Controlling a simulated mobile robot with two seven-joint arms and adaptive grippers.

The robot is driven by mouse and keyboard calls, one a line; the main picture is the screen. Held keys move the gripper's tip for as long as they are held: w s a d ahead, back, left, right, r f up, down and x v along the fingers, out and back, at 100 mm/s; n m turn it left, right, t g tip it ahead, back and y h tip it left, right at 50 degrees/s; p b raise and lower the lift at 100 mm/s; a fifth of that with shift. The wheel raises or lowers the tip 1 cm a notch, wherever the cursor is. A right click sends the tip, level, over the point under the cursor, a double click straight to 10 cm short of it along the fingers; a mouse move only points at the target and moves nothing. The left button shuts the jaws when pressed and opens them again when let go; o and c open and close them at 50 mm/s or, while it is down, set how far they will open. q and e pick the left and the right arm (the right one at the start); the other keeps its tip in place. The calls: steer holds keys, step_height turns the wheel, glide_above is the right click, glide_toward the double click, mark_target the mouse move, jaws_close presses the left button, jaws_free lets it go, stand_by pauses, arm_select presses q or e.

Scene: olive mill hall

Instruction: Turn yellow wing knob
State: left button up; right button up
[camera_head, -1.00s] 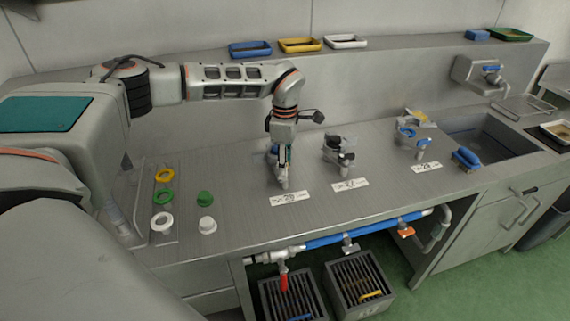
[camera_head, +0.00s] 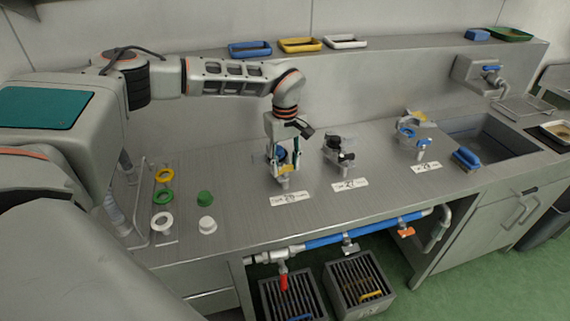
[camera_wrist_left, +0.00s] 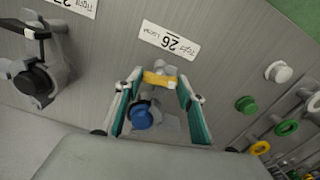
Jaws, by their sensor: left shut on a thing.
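The yellow wing knob (camera_head: 285,168) is on the metal fitting behind the label 26 (camera_head: 290,198) on the steel counter. In the left wrist view the yellow knob (camera_wrist_left: 157,79) lies crosswise between the fingertips, with a round blue part (camera_wrist_left: 142,115) of the fitting closer to the camera. My left gripper (camera_head: 284,172) reaches down over this fitting and is shut on the yellow knob, one finger on each side; the fingers (camera_wrist_left: 160,84) stand apart by its width. The fingers partly hide the fitting in the head view. My right gripper is not in view.
A fitting with black parts (camera_head: 338,155) stands close right at label 27, and one with blue and yellow parts (camera_head: 415,135) further right. Green and white caps (camera_head: 206,225) and coloured rings (camera_head: 163,196) lie left. The counter between has free room.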

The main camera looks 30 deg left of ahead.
mark_target(285, 166)
arm_select(q)
steer(key=shift+m, duration=1)
steer(key=o, duration=1.1)
steer(key=shift+o, duration=0.2)
steer(key=shift+r, duration=0.1)
step_height(285, 166, up, 12)
